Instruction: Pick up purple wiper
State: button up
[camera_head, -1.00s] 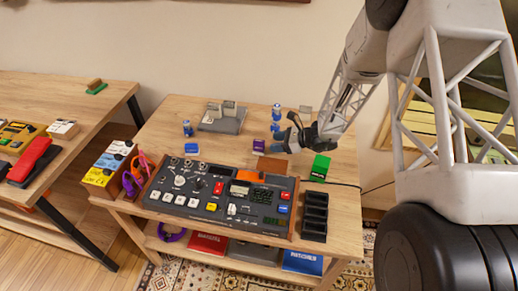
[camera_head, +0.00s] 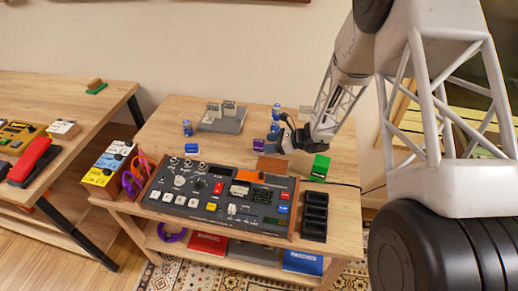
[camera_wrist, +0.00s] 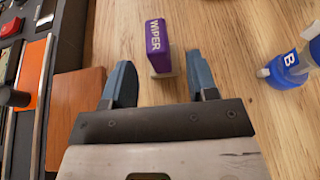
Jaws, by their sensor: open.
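The purple wiper (camera_wrist: 159,44) is a small purple block with the word WIPER on it and a pale edge along its base. It rests on the wooden table, and in the head view it shows as a small purple block (camera_head: 259,145). My gripper (camera_wrist: 162,76) is open and empty, with its two blue fingers apart. In the wrist view the wiper sits just beyond the fingertips, roughly centred between them. In the head view my gripper (camera_head: 276,140) is close to the wiper's right side.
A blue bottle-like item marked B (camera_wrist: 288,69) stands right of the wiper in the wrist view. A brown block (camera_wrist: 76,110) and the control panel (camera_head: 222,199) lie to the left. A green block (camera_head: 320,166) and black tray (camera_head: 314,217) are at the right.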

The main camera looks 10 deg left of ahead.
aim_at(259, 145)
jog(key=shift+x, duration=2.6)
jog(key=shift+f, duration=0.15)
grip_shut()
jog(key=shift+r, duration=5)
